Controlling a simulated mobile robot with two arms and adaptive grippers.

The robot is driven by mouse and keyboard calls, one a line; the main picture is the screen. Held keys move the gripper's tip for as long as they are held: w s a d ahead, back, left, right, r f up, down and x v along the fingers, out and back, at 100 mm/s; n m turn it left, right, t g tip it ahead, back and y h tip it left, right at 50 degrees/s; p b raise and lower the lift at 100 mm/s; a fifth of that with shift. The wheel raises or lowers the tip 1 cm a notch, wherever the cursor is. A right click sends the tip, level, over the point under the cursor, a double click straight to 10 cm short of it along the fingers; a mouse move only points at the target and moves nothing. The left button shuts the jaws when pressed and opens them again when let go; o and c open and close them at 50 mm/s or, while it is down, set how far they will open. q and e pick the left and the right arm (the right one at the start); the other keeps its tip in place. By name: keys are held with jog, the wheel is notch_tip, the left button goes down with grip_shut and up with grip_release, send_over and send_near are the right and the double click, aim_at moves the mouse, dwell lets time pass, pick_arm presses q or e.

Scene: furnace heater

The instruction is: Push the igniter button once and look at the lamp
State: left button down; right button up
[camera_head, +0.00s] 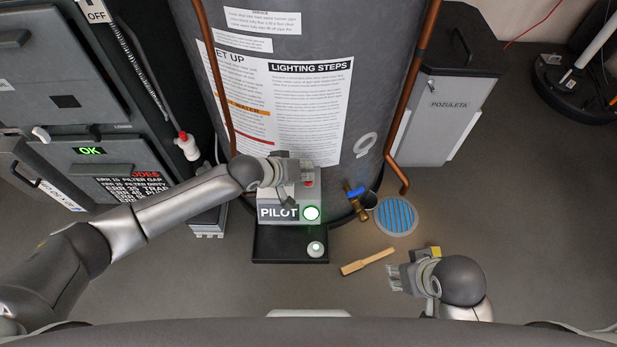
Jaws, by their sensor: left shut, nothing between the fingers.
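A grey control box (296,218) stands at the foot of the tank. It bears a PILOT label (278,212) and a round lamp (311,213), which glows white with a green rim. A red button (308,182) shows on the upper part of the box; I cannot read any igniter label. My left gripper (286,199) is shut and empty over the upper left of the box, beside the red button, and hides part of the box. I cannot tell whether it touches it. My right gripper (393,277) is low at the right, away from the box; its finger opening is unclear.
A black tray (275,256) below the box holds a pale round knob (316,248). Copper pipes (397,150) flank the tank (300,20).

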pick_arm(q)
jog(key=shift+r+p, duration=0.5)
jog(key=shift+r, duration=0.05)
pick_arm(e)
jog(key=shift+x, duration=0.9)
jog(key=shift+a, duration=0.1)
pick_arm(q)
jog(key=shift+r, duration=0.25)
jog(key=shift+r+p, duration=0.65)
jog(key=shift+p, duration=0.3)
jog(key=shift+r+p, duration=0.3)
jog(key=shift+p, duration=0.05)
jog(key=shift+r+p, duration=0.45)
jog(key=shift+p, duration=0.05)
jog(key=shift+r+p, duration=0.45)
jog(key=shift+p, duration=0.05)
jog(key=shift+r+p, duration=0.4)
jog(key=shift+p, duration=0.05)
pick_arm(e)
jog(key=s+f, duration=0.2)
jog(key=f, duration=0.7)
jog(key=s+f+g, duration=0.1)
jog(key=s+f, duration=0.1)
jog(key=f, duration=0.7)
